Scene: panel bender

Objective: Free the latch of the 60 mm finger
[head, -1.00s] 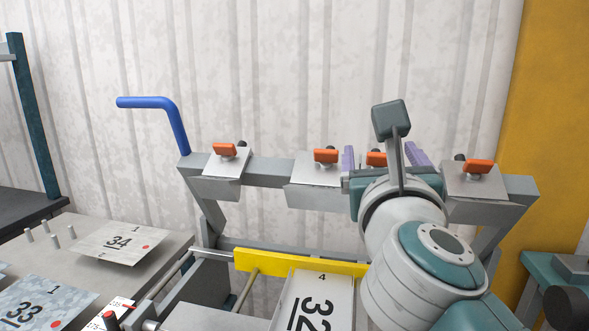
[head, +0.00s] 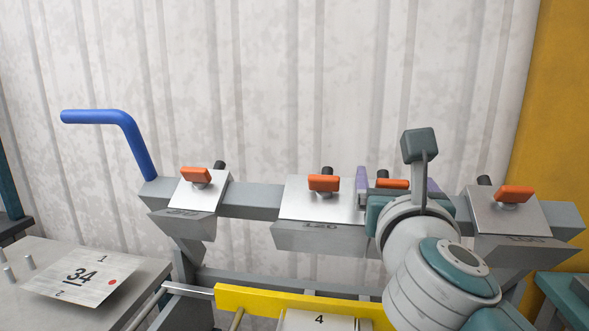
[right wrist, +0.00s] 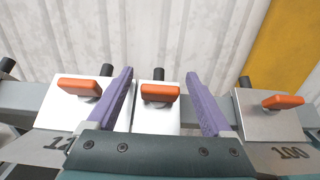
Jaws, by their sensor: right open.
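Several bending fingers with orange latches hang on the grey beam (head: 255,198). A narrow finger (right wrist: 156,121) sits between the one marked 120 (head: 320,207) and the one marked 100 (head: 503,213). Its own label is hidden behind my gripper, so I cannot read whether it is the 60 mm one. Its orange latch (head: 392,184) lies crosswise; it also shows in the right wrist view (right wrist: 160,93). My right gripper (right wrist: 161,78) is open, its purple fingertips on either side of this latch, with visible gaps. The left gripper is not in view.
Another finger (head: 187,196) with an orange latch is at the beam's left, its label unclear. A blue handle (head: 115,119) rises at the left end. A yellow bar (head: 260,300) runs below. A side table (head: 40,300) holds a plate marked 34 (head: 85,278).

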